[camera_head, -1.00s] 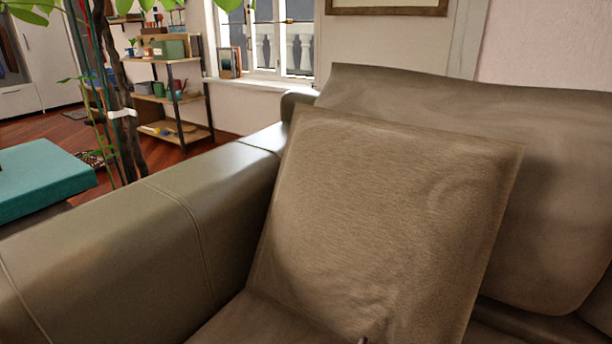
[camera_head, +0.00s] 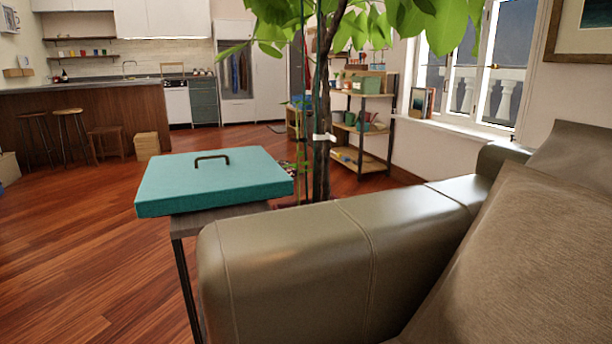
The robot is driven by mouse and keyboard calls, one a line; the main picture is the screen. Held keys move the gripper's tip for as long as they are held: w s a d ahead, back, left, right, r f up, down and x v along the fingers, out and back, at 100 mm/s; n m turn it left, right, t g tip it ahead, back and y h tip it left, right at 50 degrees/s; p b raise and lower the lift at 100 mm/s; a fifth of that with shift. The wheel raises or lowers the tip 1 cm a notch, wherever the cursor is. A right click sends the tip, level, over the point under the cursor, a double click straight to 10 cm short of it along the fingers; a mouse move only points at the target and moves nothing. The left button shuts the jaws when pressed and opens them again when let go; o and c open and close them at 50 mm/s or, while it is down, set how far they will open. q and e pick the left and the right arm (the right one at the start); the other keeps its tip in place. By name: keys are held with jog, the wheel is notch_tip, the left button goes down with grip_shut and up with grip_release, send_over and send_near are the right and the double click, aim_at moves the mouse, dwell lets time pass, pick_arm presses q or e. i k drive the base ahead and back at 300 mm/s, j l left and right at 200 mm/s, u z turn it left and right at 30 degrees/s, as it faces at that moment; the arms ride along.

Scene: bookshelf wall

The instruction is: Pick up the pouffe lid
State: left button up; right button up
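The pouffe lid appears to be the teal, flat, square slab (camera_head: 185,185) with a dark arched handle (camera_head: 211,158) on top. It lies flat on a small dark side table (camera_head: 190,224) left of the sofa arm. The lid's right end is close to the plant trunk in the picture. Neither of my grippers shows in the head view, so their state cannot be seen.
A leather sofa (camera_head: 300,258) with a brown cushion (camera_head: 530,250) fills the right front. A potted tree's trunk (camera_head: 321,150) stands behind the lid. A shelf rack (camera_head: 372,120) is by the window. The wooden floor (camera_head: 80,260) at left is open, with stools (camera_head: 72,135) beyond.

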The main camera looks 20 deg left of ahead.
aim_at(177, 184)
jog(key=u, duration=5.7)
jog(key=z, duration=4.65)
jog(key=i+j+z, duration=0.1)
jog(key=i, duration=0.2)
jog(key=i+j+z, duration=0.15)
jog(key=i+j, duration=0.05)
jog(key=i, duration=0.1)
